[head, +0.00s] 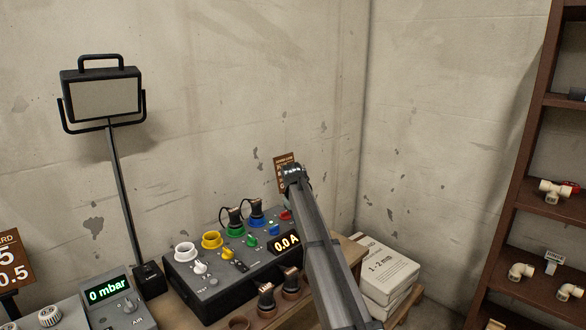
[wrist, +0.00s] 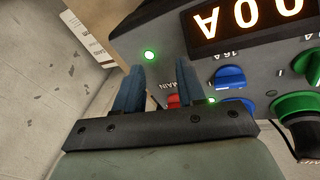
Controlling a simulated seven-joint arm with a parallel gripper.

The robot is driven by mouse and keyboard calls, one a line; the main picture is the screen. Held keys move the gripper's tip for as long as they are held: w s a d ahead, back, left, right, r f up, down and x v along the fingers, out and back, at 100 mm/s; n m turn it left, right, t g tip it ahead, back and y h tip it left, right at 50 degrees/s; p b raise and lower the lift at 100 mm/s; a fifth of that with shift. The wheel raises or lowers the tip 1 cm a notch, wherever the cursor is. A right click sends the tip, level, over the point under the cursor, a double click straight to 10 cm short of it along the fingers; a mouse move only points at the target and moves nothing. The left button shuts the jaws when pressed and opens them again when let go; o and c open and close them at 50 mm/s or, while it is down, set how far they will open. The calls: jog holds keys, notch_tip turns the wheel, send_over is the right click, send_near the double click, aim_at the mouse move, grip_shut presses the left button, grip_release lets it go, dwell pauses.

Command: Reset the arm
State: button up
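My gripper (wrist: 161,72) shows in the wrist view with its two blue-grey fingers apart and nothing held between them. It is over the grey power panel (wrist: 268,72), near the red main switch (wrist: 173,101), which shows partly between the fingers. I cannot tell whether a finger touches the panel. In the head view my arm reaches up from the bottom to the panel's right end and hides the fingers. The red switch (head: 285,215) shows just left of my arm there. The panel's display (head: 286,244) reads 0.0 A.
Coloured sockets, knobs and dark plugs crowd the panel, including a yellow socket (head: 212,240). A lamp (head: 102,96) and a 0 mbar gauge box (head: 118,304) stand left. White boxes (head: 388,268) lie right of my arm. A brown shelf (head: 522,180) with pipe fittings stands far right.

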jog(key=s+d+f+m+t+h, duration=0.15)
jog(key=d+f, duration=0.45)
jog(key=d, duration=0.6)
jog(key=s+d+f+m+t+h, duration=0.15)
jog(key=d+f, duration=0.45)
jog(key=d, duration=0.6)
jog(key=s+a+f+m+g+y, duration=0.1)
jog(key=s+a+f+g, duration=0.15)
jog(key=s+f, duration=1.45)
jog(key=s+a+f+g+y, duration=0.1)
jog(key=s+f+g, duration=0.3)
jog(key=s+f, duration=1.35)
jog(key=s+a+f+g+y, duration=0.1)
jog(key=s+f+g, duration=0.1)
jog(key=s, duration=0.9)
jog(key=s+a+f+m+g+y, duration=0.1)
jog(key=s+a+f+g, duration=0.1)
jog(key=s, duration=1)
jog(key=s+a+f+g, duration=0.2)
jog(key=s+f, duration=0.1)
jog(key=s, duration=0.9)
jog(key=shift+s+f+m+y, duration=0.2)
jog(key=shift+m+y, duration=0.2)
